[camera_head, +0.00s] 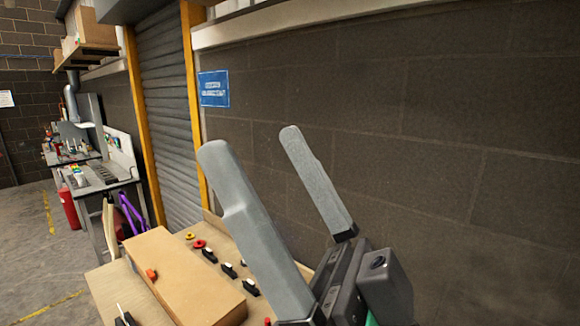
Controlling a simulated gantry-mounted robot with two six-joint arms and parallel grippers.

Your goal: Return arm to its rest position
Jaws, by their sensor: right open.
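My right gripper (268,172) is large in the foreground of the head view, right of centre. Its two long grey fingers point up and stand well apart, with nothing between them. It is raised in front of the dark block wall, and its near finger covers part of the bench top behind it. My left gripper is not in this view.
A wooden bench (205,244) below holds a brown cardboard box (178,277) and several small red, yellow and black parts. Farther left are a workbench (100,178), a red fire extinguisher (69,207) and a roller shutter (168,110). Floor is open at far left.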

